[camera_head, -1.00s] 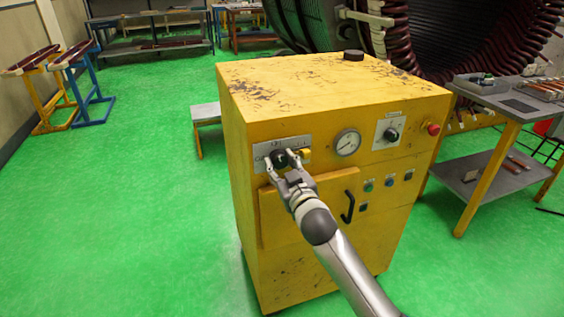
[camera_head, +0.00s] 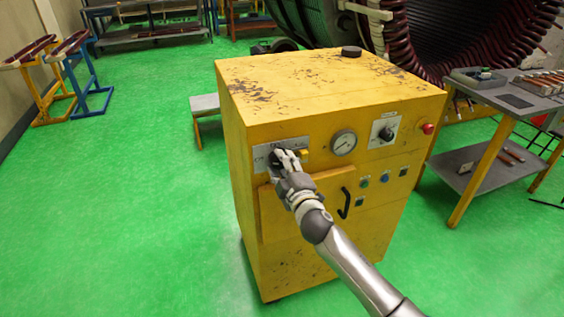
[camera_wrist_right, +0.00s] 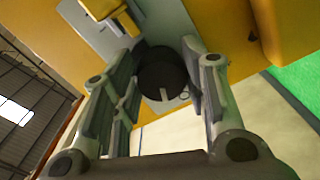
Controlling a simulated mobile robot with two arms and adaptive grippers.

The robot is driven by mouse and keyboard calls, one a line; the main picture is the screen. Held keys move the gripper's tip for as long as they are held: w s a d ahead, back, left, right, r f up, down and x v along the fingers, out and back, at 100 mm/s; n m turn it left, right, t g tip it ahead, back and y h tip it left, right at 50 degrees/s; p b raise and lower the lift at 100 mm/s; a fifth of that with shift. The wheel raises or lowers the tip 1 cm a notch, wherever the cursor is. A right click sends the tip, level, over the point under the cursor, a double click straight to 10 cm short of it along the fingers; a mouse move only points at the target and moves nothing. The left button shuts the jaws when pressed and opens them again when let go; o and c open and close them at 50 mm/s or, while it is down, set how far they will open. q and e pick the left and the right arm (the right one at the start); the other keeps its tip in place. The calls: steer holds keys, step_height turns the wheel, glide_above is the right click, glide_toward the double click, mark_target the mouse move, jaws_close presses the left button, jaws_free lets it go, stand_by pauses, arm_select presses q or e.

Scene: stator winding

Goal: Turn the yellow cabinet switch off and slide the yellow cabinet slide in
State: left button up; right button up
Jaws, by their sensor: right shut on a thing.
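The yellow cabinet (camera_head: 300,215) stands in the middle of the head view. On a grey plate (camera_head: 262,152) at its upper left sits a dark round switch knob, mostly hidden by my right gripper (camera_head: 283,156). The right wrist view shows the black knob (camera_wrist_right: 162,72) between the two fingers, with a pale mark on its face. My right gripper is shut on it. The small yellow slide (camera_head: 304,154) sits just right of the knob; it also shows at the top of the right wrist view (camera_wrist_right: 103,8). My left gripper is not in view.
Right of the slide are a gauge (camera_head: 344,142), another black knob (camera_head: 386,134) and a red button (camera_head: 428,128). A black door handle (camera_head: 344,203) lies below. A grey work table (camera_head: 520,100) stands at right. Green floor (camera_head: 130,200) is clear at left.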

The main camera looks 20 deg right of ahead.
steer(key=shift+r+n+p, duration=0.1)
steer(key=shift+n+p, duration=0.55)
steer(key=shift+n, duration=1.55)
steer(key=o, duration=1)
steer(key=shift+s, duration=0.15)
steer(key=s, duration=1.1)
steer(key=shift+s+d, duration=0.2)
steer(key=shift+s, duration=0.2)
